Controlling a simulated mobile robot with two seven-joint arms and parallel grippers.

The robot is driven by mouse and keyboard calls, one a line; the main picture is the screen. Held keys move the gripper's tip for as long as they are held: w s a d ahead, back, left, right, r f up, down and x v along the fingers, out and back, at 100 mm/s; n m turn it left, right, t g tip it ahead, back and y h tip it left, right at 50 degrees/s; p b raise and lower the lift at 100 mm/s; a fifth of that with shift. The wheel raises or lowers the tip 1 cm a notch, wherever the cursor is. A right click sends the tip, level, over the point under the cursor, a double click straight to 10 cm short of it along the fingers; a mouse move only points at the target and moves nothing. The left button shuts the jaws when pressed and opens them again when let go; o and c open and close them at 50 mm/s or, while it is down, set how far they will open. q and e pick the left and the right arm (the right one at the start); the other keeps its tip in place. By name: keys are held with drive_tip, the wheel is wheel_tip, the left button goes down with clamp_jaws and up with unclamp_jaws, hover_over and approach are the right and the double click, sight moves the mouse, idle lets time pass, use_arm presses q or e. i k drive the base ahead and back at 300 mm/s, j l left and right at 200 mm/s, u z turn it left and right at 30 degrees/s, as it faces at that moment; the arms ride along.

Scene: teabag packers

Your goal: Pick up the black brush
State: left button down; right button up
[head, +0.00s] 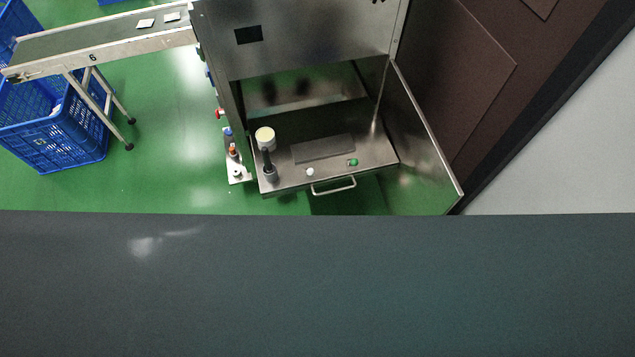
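A slim black upright item (267,160), which looks like the black brush, is at the left end of the steel machine's open shelf (375,160). Its lower end meets a small grey cylindrical base or holder (270,175). I cannot tell whether it stands in that holder or is one piece with it. A round cream-topped item (265,136) is right behind it and partly overlaps it in the picture. Neither of my grippers is in view.
The shelf has a handle (334,187), a white knob (310,172) and a green button (352,162). An open steel door (425,135) is at its right. A conveyor (100,42) and blue crates (60,145) are at left. A dark surface (320,285) fills the foreground.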

sight(265, 153)
drive_tip(key=i+l, duration=0.2)
drive_tip(key=i, duration=0.25)
drive_tip(key=i+l, duration=0.15)
drive_tip(key=i, duration=0.3)
